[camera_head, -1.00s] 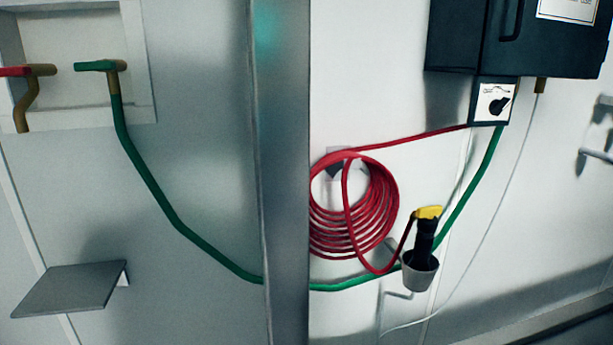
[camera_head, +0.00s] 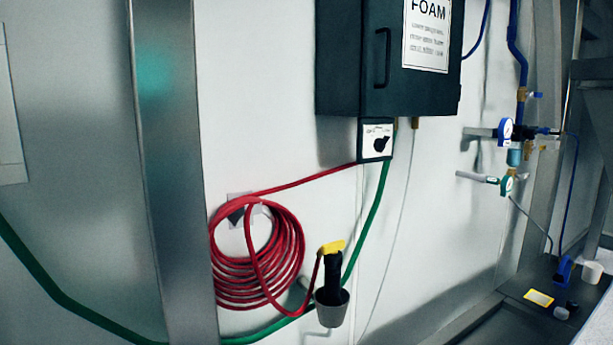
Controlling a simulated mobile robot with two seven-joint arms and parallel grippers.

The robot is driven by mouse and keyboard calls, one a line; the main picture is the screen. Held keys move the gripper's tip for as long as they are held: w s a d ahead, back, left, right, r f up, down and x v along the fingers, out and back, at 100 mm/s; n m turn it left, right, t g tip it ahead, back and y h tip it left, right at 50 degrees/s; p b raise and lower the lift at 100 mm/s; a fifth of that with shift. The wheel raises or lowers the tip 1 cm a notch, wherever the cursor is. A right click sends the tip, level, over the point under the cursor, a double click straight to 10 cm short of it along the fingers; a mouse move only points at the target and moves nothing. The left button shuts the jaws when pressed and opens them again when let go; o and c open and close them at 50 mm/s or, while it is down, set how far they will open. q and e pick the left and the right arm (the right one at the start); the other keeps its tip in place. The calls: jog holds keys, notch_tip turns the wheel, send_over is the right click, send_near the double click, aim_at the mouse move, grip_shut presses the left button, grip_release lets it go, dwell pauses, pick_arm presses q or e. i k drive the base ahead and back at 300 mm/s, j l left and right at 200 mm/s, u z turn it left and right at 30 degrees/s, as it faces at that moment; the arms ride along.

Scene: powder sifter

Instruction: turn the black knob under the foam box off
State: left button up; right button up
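The dark foam box (camera_head: 345,60) is mounted on the white wall, with a "FOAM" label (camera_head: 427,32) on its front. Under its lower left corner is a small white panel in a dark housing. The black knob (camera_head: 381,144) sits on this panel, its pointer tilted toward the upper right. The panel's print is too small to read. A red hose and a green hose (camera_head: 376,200) run to the housing. Neither of my grippers is in view.
A coiled red hose (camera_head: 258,262) hangs on the wall below left of the box. A black and yellow spray nozzle (camera_head: 332,265) sits in a grey cup (camera_head: 331,310). A metal post (camera_head: 176,170) stands at left. Blue pipes with gauges (camera_head: 506,130) are at right, above a dark ledge (camera_head: 480,325).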

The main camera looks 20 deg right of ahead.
aim_at(379, 144)
jog(key=z, duration=1.8)
jog(key=i+l, duration=0.1)
jog(key=i, duration=0.2)
jog(key=i+l, duration=0.1)
jog(key=i, duration=0.25)
